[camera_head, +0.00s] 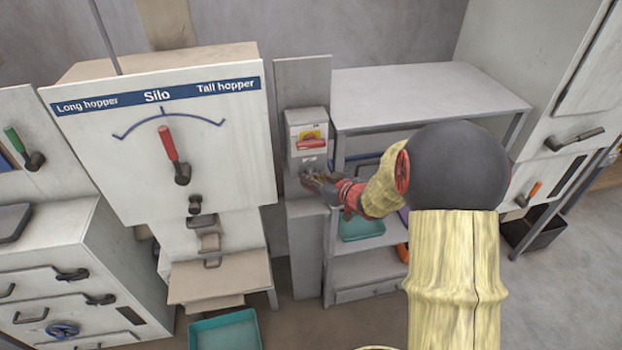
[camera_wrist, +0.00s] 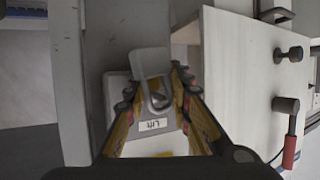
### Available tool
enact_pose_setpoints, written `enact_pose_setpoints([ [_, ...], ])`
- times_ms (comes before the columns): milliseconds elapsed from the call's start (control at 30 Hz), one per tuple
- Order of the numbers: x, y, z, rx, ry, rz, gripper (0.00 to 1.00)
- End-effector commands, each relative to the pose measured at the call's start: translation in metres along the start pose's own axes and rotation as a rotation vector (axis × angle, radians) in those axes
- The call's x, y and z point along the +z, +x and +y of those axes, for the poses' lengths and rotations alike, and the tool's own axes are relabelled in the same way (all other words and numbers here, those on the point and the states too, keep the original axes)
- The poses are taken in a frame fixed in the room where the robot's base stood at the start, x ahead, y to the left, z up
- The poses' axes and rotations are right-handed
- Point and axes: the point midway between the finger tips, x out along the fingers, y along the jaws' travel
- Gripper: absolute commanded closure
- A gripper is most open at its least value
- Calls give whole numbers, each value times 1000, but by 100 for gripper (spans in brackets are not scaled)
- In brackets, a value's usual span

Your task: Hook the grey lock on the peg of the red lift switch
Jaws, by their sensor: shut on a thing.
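The lift switch is a pale box (camera_head: 308,130) with a red handle (camera_head: 311,142) on a grey post in the head view. In the wrist view the box (camera_wrist: 115,88) shows upside down with its "Lift" label (camera_wrist: 153,124). My gripper (camera_wrist: 156,86) is shut on the grey lock (camera_wrist: 149,62), with one finger on each side. The lock's loop lies over the lower part of the box, near the label. I cannot tell whether the loop is around the peg or only in front of it. In the head view my gripper (camera_head: 314,178) is just below the red handle and hides the lock.
The Silo panel (camera_head: 90,130) with its red lever (camera_head: 168,143) stands left of the switch; its edge also shows at right in the wrist view (camera_wrist: 235,90). A grey shelf unit (camera_head: 430,85) stands close on the right. A teal tray (camera_head: 225,330) is low in front.

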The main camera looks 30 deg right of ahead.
Motion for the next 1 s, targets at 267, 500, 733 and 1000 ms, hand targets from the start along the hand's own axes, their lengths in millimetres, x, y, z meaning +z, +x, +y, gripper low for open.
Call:
enact_pose_setpoints([
  [267, 1, 0, 2, 4, 4, -2, 76],
  [500, 1, 0, 1, 3, 2, -2, 62],
  [733, 1, 0, 1, 2, 2, -1, 56],
  [1000, 0, -4, 1, 2, 1, -1, 56],
])
